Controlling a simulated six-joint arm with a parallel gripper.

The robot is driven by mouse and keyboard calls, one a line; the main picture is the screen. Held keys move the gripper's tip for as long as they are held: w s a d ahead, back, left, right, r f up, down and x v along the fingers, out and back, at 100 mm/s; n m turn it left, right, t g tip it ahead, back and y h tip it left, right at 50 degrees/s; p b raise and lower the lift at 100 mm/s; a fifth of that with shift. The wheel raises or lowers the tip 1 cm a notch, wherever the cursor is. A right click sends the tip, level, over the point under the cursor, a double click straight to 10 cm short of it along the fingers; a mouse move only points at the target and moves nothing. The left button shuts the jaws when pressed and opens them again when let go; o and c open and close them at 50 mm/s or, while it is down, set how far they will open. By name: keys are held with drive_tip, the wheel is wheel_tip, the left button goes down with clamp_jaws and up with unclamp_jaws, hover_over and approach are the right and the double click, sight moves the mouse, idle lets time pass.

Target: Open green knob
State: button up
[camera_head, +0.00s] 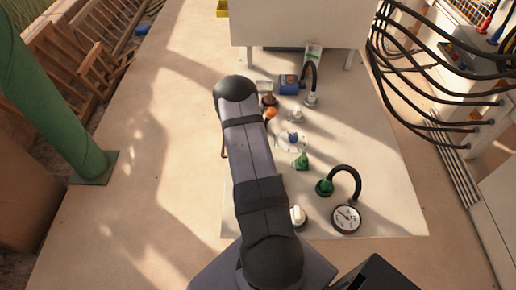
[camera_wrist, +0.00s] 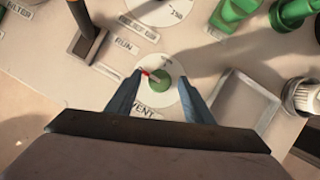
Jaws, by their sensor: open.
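A round green knob (camera_wrist: 158,82) sits on a white dial (camera_wrist: 168,96) in the wrist view, with a small red-tipped pointer at its upper left. A label reading "VENT" (camera_wrist: 140,111) is just below it, partly covered by my gripper. My gripper (camera_wrist: 160,76) is open, with one blue-grey finger on each side of the knob. The fingertips reach over the dial and I see gaps between them and the knob. I cannot tell their height above the panel. In the head view my arm hides the knob and most of the gripper.
A dark lever (camera_wrist: 86,40) stands by the "RUN" label at upper left. Green fittings (camera_wrist: 292,13) stand at upper right, above a shallow metal tray (camera_wrist: 244,108). The head view shows a green valve (camera_head: 302,162), a pressure gauge (camera_head: 346,219) and a black hose (camera_head: 350,172) right of my arm.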

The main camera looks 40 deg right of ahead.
drive_tip(key=c, duration=1)
